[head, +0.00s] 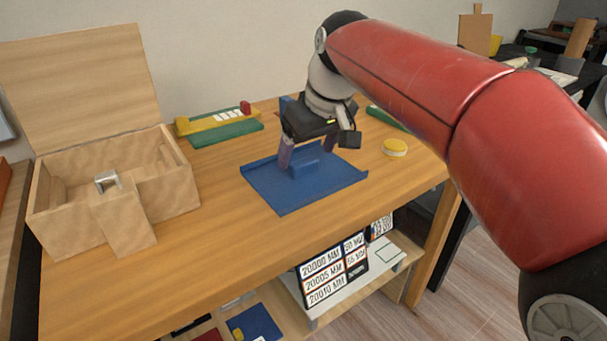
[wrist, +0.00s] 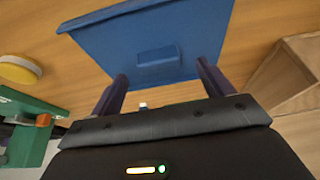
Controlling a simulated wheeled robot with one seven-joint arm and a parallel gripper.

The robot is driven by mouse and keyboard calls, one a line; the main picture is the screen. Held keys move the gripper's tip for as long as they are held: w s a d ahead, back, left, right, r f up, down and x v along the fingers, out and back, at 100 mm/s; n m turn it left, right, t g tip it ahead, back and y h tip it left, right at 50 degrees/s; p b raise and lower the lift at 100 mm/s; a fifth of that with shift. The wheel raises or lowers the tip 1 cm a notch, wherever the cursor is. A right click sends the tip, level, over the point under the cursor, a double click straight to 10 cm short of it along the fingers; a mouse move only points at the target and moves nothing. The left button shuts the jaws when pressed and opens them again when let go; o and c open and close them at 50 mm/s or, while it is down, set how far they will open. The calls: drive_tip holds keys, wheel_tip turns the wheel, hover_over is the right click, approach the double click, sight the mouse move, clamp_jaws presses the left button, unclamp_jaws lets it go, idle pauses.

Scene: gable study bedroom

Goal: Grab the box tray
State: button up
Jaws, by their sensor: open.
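A flat blue tray (head: 285,192) with low raised side edges lies on the wooden table. A small blue block (head: 304,169) stands up near its middle; in the wrist view the block (wrist: 158,57) appears between the fingertips' lines. My gripper (head: 308,155) points down over the tray's far part, its two fingers apart and empty. In the wrist view the gripper (wrist: 162,72) has one finger on each side of the block, with a gap to it. I cannot tell exactly how high the fingertips are above the tray.
An open wooden box (head: 70,226) with a raised lid (head: 85,85) stands left on the table (head: 210,250). A green and yellow holder (head: 215,125) lies behind. A round yellow object (head: 395,147) lies right of the tray. Labelled boxes (head: 335,270) sit on the shelf below.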

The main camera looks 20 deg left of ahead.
sight(304, 162)
drive_tip(key=x, duration=0.3)
drive_tip(key=shift+w+f, duration=0.1)
drive_tip(key=shift+f, duration=0.1)
drive_tip(key=c, duration=1.1)
drive_tip(key=shift+r, duration=0.1)
drive_tip(key=shift+c, duration=0.2)
